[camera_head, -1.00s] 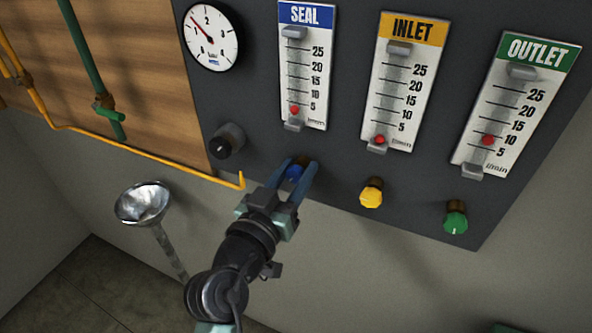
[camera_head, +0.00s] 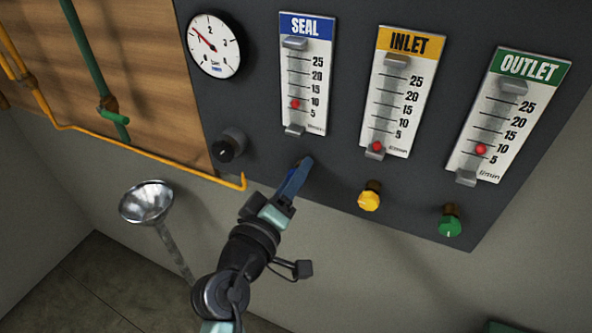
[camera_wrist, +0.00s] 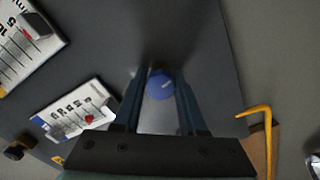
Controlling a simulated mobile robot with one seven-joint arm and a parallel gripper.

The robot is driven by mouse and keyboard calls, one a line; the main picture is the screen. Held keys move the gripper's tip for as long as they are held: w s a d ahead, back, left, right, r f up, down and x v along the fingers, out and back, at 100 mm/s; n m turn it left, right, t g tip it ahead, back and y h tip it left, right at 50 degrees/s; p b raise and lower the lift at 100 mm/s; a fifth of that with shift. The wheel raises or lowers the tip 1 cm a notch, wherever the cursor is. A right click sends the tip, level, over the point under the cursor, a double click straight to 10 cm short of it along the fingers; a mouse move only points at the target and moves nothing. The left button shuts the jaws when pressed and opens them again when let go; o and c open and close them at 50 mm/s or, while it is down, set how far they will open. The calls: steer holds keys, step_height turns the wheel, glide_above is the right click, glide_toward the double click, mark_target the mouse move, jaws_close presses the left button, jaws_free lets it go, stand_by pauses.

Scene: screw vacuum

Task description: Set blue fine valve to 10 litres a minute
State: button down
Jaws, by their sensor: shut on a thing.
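The blue knob (camera_wrist: 160,86) sits between the two fingers of my gripper in the wrist view, with a pale mark on its face. My gripper (camera_head: 300,170) is shut on it below the SEAL meter, and the fingers mostly hide the knob in the head view. My gripper also shows in the wrist view (camera_wrist: 160,100). The SEAL flow meter (camera_head: 305,75) has a blue label, and its red ball (camera_head: 295,104) stands near the 10 mark, perhaps slightly below.
The yellow knob (camera_head: 369,198) and green knob (camera_head: 450,223) are to the right, under the INLET and OUTLET meters. A black knob (camera_head: 228,148) and the yellow pipe's bent end (camera_head: 242,182) are close on the left. A metal funnel (camera_head: 147,202) stands lower left.

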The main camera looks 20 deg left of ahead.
steer(key=shift+n, duration=0.6)
steer(key=shift+c, duration=2.3)
jaws_free()
steer(key=s+b, duration=0.2)
steer(key=s, duration=1.1)
steer(key=shift+a+b, duration=0.25)
steer(key=shift+b, duration=0.15)
